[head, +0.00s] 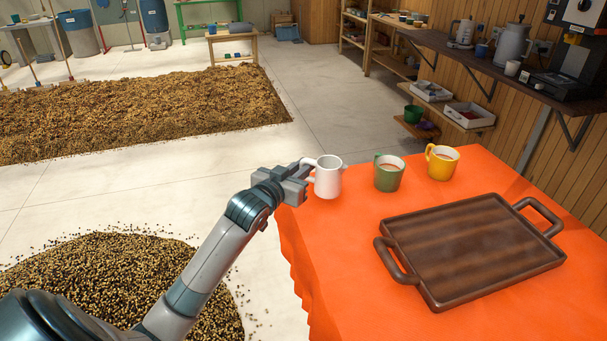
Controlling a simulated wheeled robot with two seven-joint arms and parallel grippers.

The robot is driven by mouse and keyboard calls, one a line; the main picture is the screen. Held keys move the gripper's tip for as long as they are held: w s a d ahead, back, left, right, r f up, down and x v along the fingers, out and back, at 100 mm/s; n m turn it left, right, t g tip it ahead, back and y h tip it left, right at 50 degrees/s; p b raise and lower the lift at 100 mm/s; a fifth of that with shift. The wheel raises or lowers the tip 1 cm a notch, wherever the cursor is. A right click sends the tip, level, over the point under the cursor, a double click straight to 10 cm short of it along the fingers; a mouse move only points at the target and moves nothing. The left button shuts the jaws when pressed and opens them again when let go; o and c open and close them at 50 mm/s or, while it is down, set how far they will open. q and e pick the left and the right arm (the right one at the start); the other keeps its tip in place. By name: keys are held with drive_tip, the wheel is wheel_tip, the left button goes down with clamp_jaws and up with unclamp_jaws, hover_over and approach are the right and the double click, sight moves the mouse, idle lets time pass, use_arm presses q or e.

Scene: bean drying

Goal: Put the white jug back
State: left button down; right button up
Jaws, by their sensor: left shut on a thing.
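The white jug (328,178) is upright at the left edge of the table with the orange cloth (350,235). My left gripper (306,170) reaches it from the left and is shut on its handle side. The fingertips are partly hidden against the jug. I cannot tell whether the jug's base touches the cloth or hangs just above it. My right gripper is not in view.
A green mug (388,177) and a yellow mug (441,164), both filled, stand right of the jug. An empty dark wooden tray (470,250) lies in front. A wall shelf (480,62) holds jugs and a coffee machine. Beans (120,285) lie on the floor.

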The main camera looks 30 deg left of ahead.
use_arm(q)
wheel_tip(320, 180, down, 2)
drive_tip(key=shift+f+p, duration=0.1)
drive_tip(key=shift+p, duration=0.3)
drive_tip(key=shift+f, duration=0.2)
drive_tip(key=shift+f, duration=0.2)
drive_tip(key=c, duration=1.7)
unclamp_jaws()
drive_tip(key=shift+c, duration=0.2)
